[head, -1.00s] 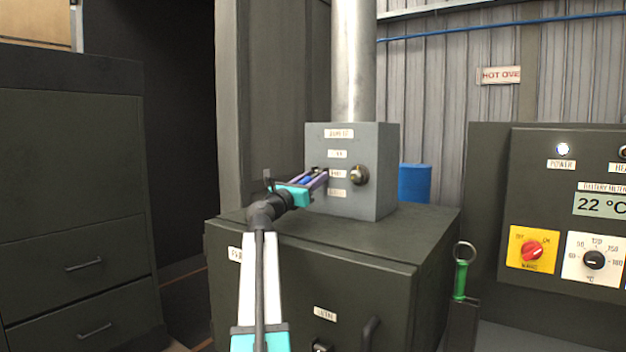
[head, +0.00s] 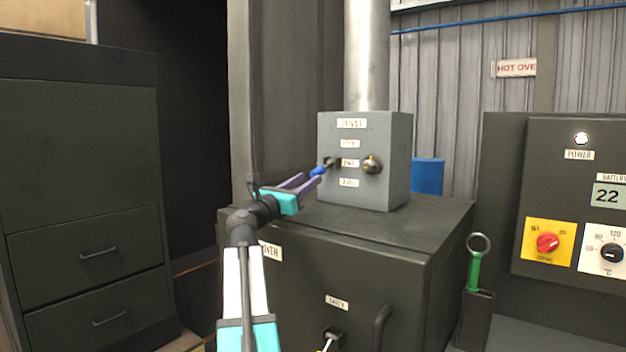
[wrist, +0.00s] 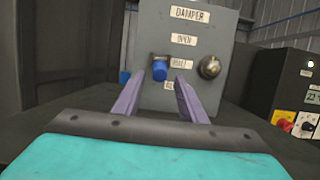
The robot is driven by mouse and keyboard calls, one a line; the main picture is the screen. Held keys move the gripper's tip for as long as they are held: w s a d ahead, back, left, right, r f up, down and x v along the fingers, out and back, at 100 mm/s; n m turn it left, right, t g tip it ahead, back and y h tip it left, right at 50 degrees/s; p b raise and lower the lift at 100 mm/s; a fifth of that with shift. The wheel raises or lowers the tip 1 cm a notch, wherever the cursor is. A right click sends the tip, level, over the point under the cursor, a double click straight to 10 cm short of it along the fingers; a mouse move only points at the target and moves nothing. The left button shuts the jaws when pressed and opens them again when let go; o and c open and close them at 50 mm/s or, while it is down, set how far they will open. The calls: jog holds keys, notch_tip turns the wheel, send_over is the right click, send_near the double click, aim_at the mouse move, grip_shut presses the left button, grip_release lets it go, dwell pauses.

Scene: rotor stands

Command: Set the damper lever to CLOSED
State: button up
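The damper box (head: 388,190) is a grey box with a label at its top and three position labels below, also in the wrist view (wrist: 222,40). Its lever (head: 317,170) has a blue end, pointing out beside the middle label; the wrist view shows the blue end (wrist: 159,71) too. The upper label reads OPEN (wrist: 184,40); the lowest label (head: 349,183) is partly hidden by a finger in the wrist view. My gripper (head: 306,181) is open, its purple fingers apart and empty. In the wrist view (wrist: 157,80), the blue end shows between the fingertips, seemingly just beyond them.
A round brass knob (head: 372,165) sits right of the labels. The box stands on a dark cabinet (head: 430,232) with a metal pipe (head: 367,60) rising above. A control panel (head: 560,190) stands at right, with a green-handled tool (head: 474,268) beside it. Drawers (head: 85,250) stand at left.

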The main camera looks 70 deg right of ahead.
jog(key=shift+v, duration=1.5)
jog(key=shift+c, duration=0.3)
